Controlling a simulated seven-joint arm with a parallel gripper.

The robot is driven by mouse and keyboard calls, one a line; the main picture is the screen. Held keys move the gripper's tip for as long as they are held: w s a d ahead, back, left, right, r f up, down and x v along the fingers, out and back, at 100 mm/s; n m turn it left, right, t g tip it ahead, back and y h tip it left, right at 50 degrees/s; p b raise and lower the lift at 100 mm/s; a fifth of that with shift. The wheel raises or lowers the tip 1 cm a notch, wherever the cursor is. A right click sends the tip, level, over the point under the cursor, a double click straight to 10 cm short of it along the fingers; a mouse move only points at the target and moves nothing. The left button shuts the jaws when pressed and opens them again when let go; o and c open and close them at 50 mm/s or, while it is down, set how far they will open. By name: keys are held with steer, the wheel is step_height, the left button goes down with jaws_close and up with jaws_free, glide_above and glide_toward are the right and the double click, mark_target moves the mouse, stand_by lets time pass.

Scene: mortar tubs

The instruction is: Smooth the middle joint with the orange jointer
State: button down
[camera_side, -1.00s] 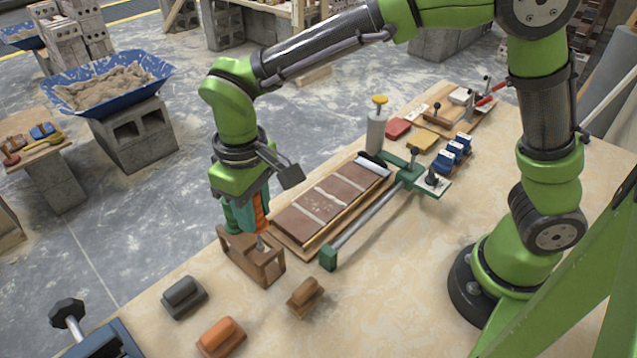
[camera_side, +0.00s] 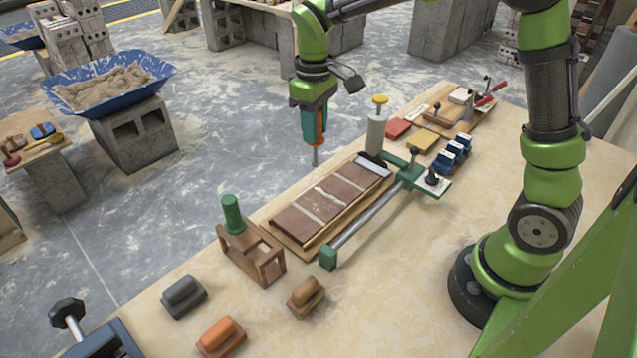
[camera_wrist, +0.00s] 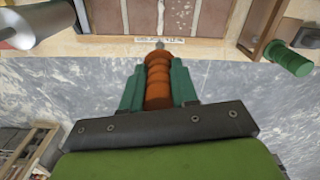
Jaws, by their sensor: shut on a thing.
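My gripper (camera_side: 313,112) is shut on the orange jointer (camera_side: 319,125), whose metal tip points down. It is raised, at the far long side of the brick panel (camera_side: 291,222). In the wrist view the gripper (camera_wrist: 158,90) grips the ribbed orange handle (camera_wrist: 158,82) between green fingers. The panel has brown bricks with pale joints between them. The middle joint (camera_wrist: 161,14) is straight ahead of the jointer's tip in the wrist view; the tip appears short of the panel's edge. Whether the tip touches anything is unclear, but it looks apart from the bricks.
A wooden rack (camera_side: 250,255) holds a green-handled tool (camera_side: 232,213) left of the panel. A green clamp with a bar (camera_side: 367,218) lies along the panel's near side. A pale cylinder with a yellow knob (camera_side: 376,132) stands at its far right end. Several block-shaped tools lie in front.

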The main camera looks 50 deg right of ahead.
mark_target(321, 142)
steer(key=shift+f+n, duration=0.2)
steer(key=shift+n, duration=0.1)
steer(key=shift+f, duration=2.5)
steer(key=shift+f, duration=0.4)
steer(key=shift+s+r, duration=0.1)
steer(key=shift+s, duration=0.6)
steer(key=shift+s, duration=0.15)
steer(key=shift+s, duration=0.6)
steer(key=shift+s, duration=0.1)
steer(key=shift+s, duration=0.65)
